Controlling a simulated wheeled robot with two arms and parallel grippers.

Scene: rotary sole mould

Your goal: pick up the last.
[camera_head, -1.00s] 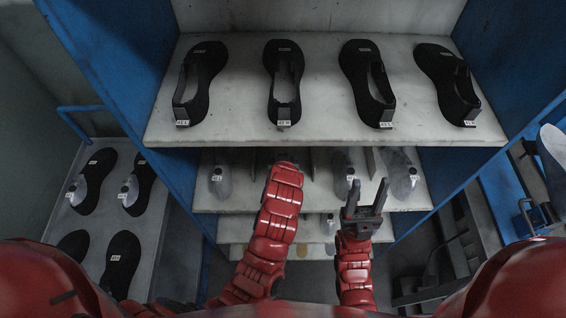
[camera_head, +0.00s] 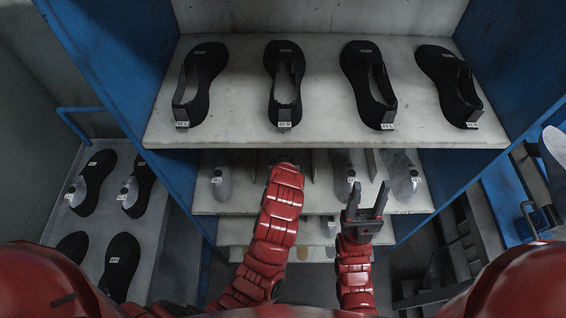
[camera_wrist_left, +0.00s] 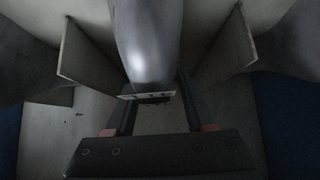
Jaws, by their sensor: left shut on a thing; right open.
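A grey last (camera_wrist_left: 150,45) with a small label on its near end shows in the left wrist view, between the two fingers of my left gripper (camera_wrist_left: 156,95). The gripper is shut on it. In the head view my left arm reaches to the middle shelf, and its gripper and the held last are hidden under the top shelf. Other grey lasts (camera_head: 221,181) stand on that shelf to the left and right (camera_head: 402,178) of the arm. My right gripper (camera_head: 366,203) is open and empty, in front of the shelves on the right.
The top shelf (camera_head: 330,128) carries several black soles and overhangs the middle shelf (camera_head: 240,206). Upright dividers (camera_wrist_left: 85,55) stand on both sides of the held last. A side rack (camera_head: 150,250) at the left holds black soles and small grey parts. Blue side panels bound the shelves.

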